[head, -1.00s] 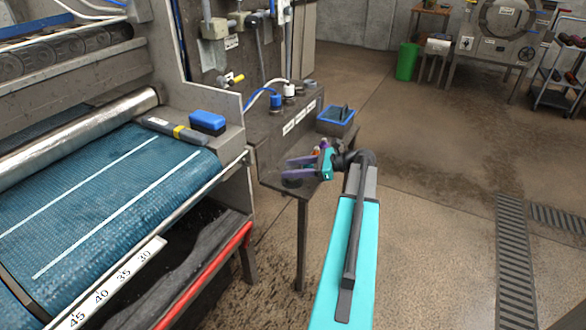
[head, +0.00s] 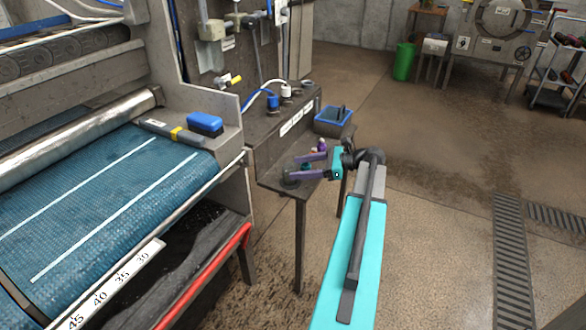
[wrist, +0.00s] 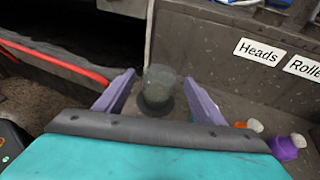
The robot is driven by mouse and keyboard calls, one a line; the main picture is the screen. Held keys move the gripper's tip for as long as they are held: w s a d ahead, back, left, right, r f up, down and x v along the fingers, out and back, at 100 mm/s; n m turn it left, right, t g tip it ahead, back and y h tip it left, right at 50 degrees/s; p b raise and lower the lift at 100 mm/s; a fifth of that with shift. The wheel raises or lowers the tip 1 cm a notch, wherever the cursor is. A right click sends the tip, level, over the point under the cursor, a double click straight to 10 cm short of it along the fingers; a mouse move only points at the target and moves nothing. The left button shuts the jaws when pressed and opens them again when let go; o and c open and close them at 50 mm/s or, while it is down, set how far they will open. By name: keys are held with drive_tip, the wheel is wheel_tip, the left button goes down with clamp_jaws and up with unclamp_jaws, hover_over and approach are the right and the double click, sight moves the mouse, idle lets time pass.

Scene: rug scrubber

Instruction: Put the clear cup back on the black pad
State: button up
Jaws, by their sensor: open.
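The clear cup (wrist: 160,82) stands upright between the tips of my gripper's purple fingers in the wrist view, with a gap on both sides. Its base appears to rest on the round black pad (wrist: 155,106). My gripper (head: 293,168) is open, low over the small dark table in the head view, its fingers on either side of the cup's place. The cup is too faint to make out clearly in the head view, and the pad there is partly hidden by the lower finger.
A wall labelled "Heads" (wrist: 225,60) rises behind the cup. A blue-rimmed bin (head: 333,121) stands at the table's back. The red-edged machine (head: 215,268) is left.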

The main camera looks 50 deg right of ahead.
drive_tip(key=v, duration=0.8)
drive_tip(key=shift+p, duration=0.35)
idle(0.4)
